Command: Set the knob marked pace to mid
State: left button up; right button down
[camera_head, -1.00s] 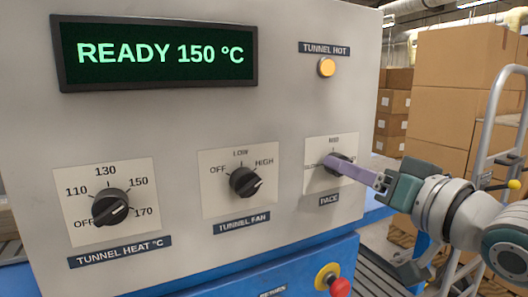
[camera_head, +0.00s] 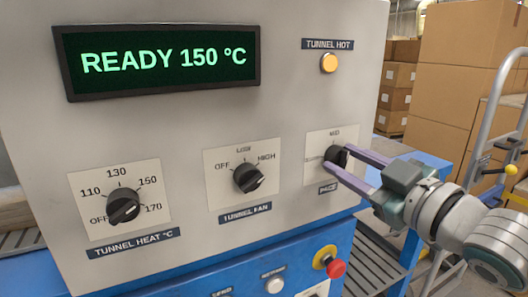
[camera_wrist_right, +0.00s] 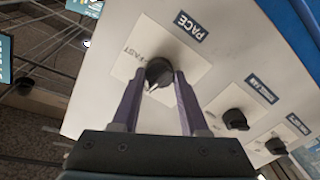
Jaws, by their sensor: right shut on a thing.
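The pace knob (camera_head: 337,155) is a black dial on a white plate (camera_head: 318,143) at the right of the grey panel. MID stands above it and the PACE label below. My right gripper (camera_head: 336,160) has its two purple fingers on either side of the knob, shut on it. The right wrist view shows the same knob (camera_wrist_right: 159,73) between the fingertips (camera_wrist_right: 159,78). A light pointer line there faces down and slightly left, roughly the side away from the PACE label, where MID lies. The finger hides part of the left mark. My left gripper is out of view.
The tunnel fan knob (camera_head: 247,178) and tunnel heat knob (camera_head: 123,205) sit left of it. A display (camera_head: 160,60) reads READY 150 °C. An amber lamp (camera_head: 329,63) is above, a red button (camera_head: 336,268) below. Boxes (camera_head: 470,70) and a ladder (camera_head: 497,120) stand right.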

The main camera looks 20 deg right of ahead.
jog(key=shift+n, duration=0.8)
jog(key=shift+c, duration=2.1)
grip_release()
jog(key=s+p, duration=0.1)
jog(key=s, duration=0.9)
jog(key=shift+d, duration=0.35)
